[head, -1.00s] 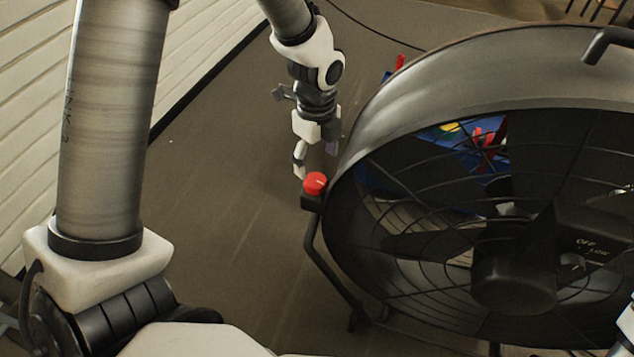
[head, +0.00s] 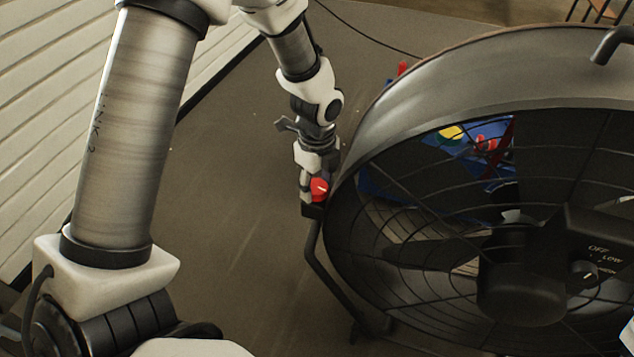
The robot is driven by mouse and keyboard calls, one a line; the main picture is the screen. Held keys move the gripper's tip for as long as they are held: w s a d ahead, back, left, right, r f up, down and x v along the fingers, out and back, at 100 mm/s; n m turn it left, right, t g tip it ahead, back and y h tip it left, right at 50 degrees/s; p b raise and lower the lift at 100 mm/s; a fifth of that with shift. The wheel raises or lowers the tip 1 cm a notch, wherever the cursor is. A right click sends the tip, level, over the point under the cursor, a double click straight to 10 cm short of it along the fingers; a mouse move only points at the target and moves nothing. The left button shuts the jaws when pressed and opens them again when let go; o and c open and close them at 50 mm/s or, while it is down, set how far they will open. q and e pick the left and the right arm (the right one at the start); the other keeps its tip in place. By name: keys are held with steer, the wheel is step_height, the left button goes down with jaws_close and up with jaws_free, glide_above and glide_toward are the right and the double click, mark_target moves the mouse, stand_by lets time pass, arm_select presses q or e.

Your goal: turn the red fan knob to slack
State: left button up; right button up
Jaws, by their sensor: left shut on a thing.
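The red fan knob (head: 320,187) sits on a small black mount at the left side of the big fan's frame. A pale pointer mark shows on its face. My left gripper (head: 312,190) has come down at the knob from behind and is shut on it. The gripper's fingers are partly hidden behind the knob. The large black drum fan (head: 450,90) fills the right of the view, its wire grille facing me. My right gripper is out of view; only a bit of white shows at the lower right edge.
A black speed dial (head: 583,272) with OFF and LOW labels is on the fan's hub box. Blue, red and yellow things (head: 470,145) lie behind the fan. A dark tube stand (head: 325,270) runs below the knob. The floor (head: 230,200) to the left is clear, up to a white slatted wall (head: 40,120).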

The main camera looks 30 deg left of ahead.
arm_select(q)
steer(key=shift+r+n+p, duration=0.2)
steer(key=shift+n+p, duration=0.7)
steer(key=shift+p, duration=0.35)
steer(key=shift+n+p, duration=1.1)
steer(key=shift+p, duration=0.15)
steer(key=shift+f+n+p, duration=0.15)
steer(key=shift+n+p, duration=0.7)
steer(key=shift+n, duration=0.35)
steer(key=shift+f+n+p, duration=0.1)
steer(key=shift+n+p, duration=0.4)
steer(key=shift+n, duration=0.7)
steer(key=o, duration=1.2)
steer(key=shift+c, duration=0.2)
